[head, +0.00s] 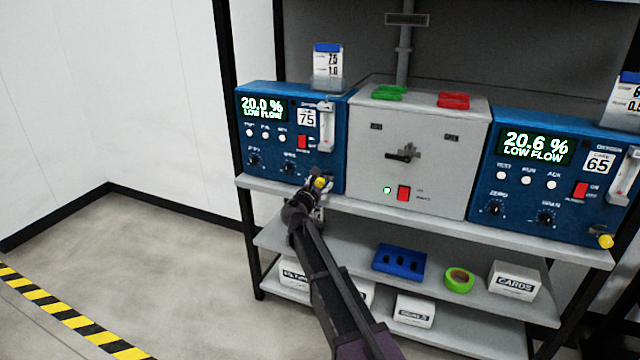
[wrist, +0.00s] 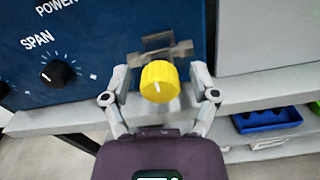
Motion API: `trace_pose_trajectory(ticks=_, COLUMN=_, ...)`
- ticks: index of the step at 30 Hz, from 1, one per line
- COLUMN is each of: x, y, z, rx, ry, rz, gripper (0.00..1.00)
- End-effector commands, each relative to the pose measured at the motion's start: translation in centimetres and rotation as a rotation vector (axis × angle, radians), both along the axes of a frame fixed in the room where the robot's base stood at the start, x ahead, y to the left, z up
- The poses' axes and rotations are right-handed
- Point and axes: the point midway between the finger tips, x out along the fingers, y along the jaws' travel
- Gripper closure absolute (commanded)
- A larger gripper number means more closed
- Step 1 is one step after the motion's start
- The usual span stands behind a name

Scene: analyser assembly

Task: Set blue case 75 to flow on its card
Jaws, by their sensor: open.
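Blue case 75 (head: 270,170) stands at the left of the upper shelf. Its display (head: 263,108) reads 20.0 % LOW FLOW. Its card (head: 328,66) stands on top and seems to read 75 and 1.0. A clear flow tube (head: 326,127) is on its front at the right; I cannot read its level. My gripper (wrist: 159,88) is open, a finger on each side of the knob, with gaps visible. In the head view my gripper (head: 313,185) partly hides this corner.
A grey box (head: 433,180) with a lever, green and red blocks on top, stands right of the case. Blue case 65 (head: 520,195) stands farther right, reading 20.6 % LOW FLOW, with its own yellow knob (head: 605,241). A blue tray (head: 399,262) and green tape (head: 459,280) lie below.

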Motion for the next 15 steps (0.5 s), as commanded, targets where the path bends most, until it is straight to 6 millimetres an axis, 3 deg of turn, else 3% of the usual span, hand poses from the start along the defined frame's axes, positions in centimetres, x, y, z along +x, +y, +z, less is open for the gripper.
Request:
trace_pose_trajectory(ticks=1, x=-0.01, y=0.00, z=0.00, rx=0.000, ry=0.000, rz=0.000, gripper=0.24)
trace_pose_trajectory(ticks=9, x=-0.01, y=0.00, z=0.00, rx=0.000, ry=0.000, rz=0.000, gripper=1.00)
trace_pose_trajectory(ticks=15, x=0.02, y=0.00, z=0.01, rx=-0.002, ry=0.001, rz=0.000, gripper=1.00)
